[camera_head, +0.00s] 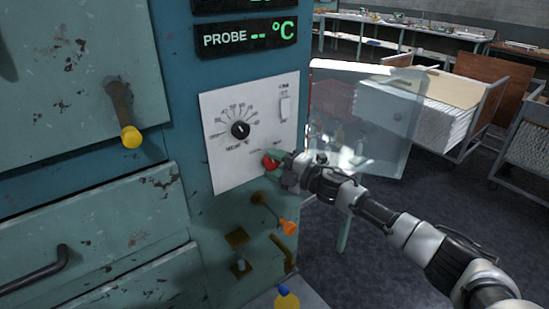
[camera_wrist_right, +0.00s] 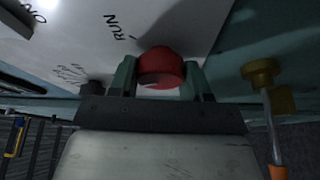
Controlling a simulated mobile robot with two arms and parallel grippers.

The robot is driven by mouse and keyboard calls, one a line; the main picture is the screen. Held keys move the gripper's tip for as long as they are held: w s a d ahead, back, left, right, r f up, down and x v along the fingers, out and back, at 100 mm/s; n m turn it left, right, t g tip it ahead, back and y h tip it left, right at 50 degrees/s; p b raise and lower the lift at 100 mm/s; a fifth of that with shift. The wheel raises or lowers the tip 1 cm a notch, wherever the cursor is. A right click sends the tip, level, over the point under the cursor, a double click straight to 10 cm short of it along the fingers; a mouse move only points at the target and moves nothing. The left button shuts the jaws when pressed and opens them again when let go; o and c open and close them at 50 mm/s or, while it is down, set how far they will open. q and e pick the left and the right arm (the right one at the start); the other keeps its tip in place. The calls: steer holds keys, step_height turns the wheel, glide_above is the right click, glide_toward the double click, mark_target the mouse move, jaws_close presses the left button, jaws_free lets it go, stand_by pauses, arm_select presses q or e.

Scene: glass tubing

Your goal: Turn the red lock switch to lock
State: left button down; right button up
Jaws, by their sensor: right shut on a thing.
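The red lock switch (camera_head: 270,162) is a round red knob low on a white control panel (camera_head: 226,170) on the blue cabinet. In the right wrist view the red knob (camera_wrist_right: 161,67) sits between the two fingers of my right gripper (camera_wrist_right: 160,80), with the label "RUN" beside it. My right gripper (camera_head: 281,166) is shut on the knob in the head view, its arm coming from the lower right. The fingers partly cover the knob, so its pointing direction cannot be told. My left gripper is not in view.
An orange-tipped lever (camera_head: 287,227) sticks out below. A clear open cover (camera_head: 385,125) stands at the right, with carts (camera_head: 440,115) behind it.

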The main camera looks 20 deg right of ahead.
steer(key=n+p, duration=0.2)
steer(key=shift+r+n+g+h, duration=0.1)
steer(key=shift+n+g+h, duration=0.2)
steer(key=shift+g, duration=0.1)
steer(key=shift+n+p, duration=0.3)
steer(key=shift+n, duration=0.2)
steer(key=shift+f, duration=0.2)
steer(key=o, duration=0.9)
steer(key=shift+o, duration=0.2)
steer(key=b+v, duration=0.2)
steer(key=v, duration=0.9)
steer(key=shift+r, duration=0.3)
